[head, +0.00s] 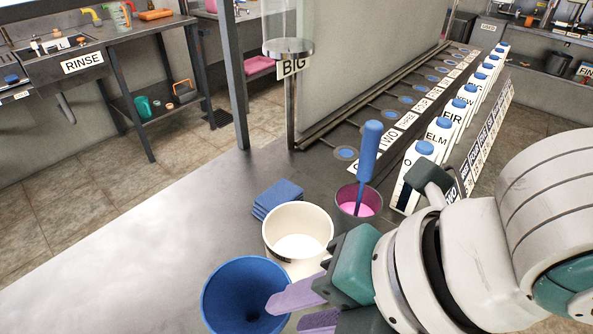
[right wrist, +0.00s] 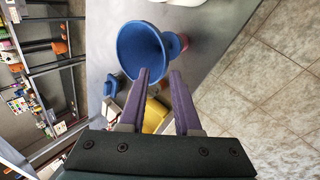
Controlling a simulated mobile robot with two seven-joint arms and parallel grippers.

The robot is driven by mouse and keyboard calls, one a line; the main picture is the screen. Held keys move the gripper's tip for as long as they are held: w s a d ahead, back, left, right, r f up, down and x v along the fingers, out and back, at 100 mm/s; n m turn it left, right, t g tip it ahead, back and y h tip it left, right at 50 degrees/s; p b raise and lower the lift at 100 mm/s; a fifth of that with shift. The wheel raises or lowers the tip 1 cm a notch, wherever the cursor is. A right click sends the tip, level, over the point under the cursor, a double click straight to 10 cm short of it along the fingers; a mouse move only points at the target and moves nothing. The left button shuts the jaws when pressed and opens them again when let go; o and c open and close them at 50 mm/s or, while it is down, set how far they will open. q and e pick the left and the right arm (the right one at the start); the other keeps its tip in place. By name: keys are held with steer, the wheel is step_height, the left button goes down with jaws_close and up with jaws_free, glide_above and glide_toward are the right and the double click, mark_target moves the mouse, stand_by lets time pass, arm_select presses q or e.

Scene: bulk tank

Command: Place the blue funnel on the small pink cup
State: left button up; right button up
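The blue funnel (head: 232,300) is at the lower middle of the head view, its wide mouth up toward the camera. It also shows in the right wrist view (right wrist: 138,48), just beyond my fingertips. My right gripper (right wrist: 160,74) has its two purple fingers apart, with nothing clamped between them. One finger overlaps the funnel's rim and the other is outside it; I cannot tell whether they touch. A pink cup (head: 345,207) with pink contents and a blue-handled tool stands behind a white tub. Whether it is the small pink cup is unclear. My left gripper is out of view.
The white tub (head: 270,238) stands close behind the funnel. Blue folded cloths (head: 277,196) lie beside it. White cartons (head: 421,170) line the right side. A BIG sign (head: 291,67) hangs on a post. The metal counter (head: 180,240) is clear to the left.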

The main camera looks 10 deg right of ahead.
step_height(320, 180, up, 7)
steer(key=s+m+t, duration=0.1)
steer(key=s+m, duration=0.1)
steer(key=m, duration=0.5)
steer(key=s+d+f+m+h, duration=0.2)
steer(key=d+m, duration=0.4)
steer(key=m, duration=0.4)
steer(key=s+d+f+m+g+h, duration=0.1)
steer(key=s+d+m, duration=0.4)
steer(key=m, duration=0.5)
steer(key=shift+d+f+h+p, duration=0.4)
steer(key=shift+d+f+h, duration=0.5)
steer(key=shift+d+h, duration=0.3)
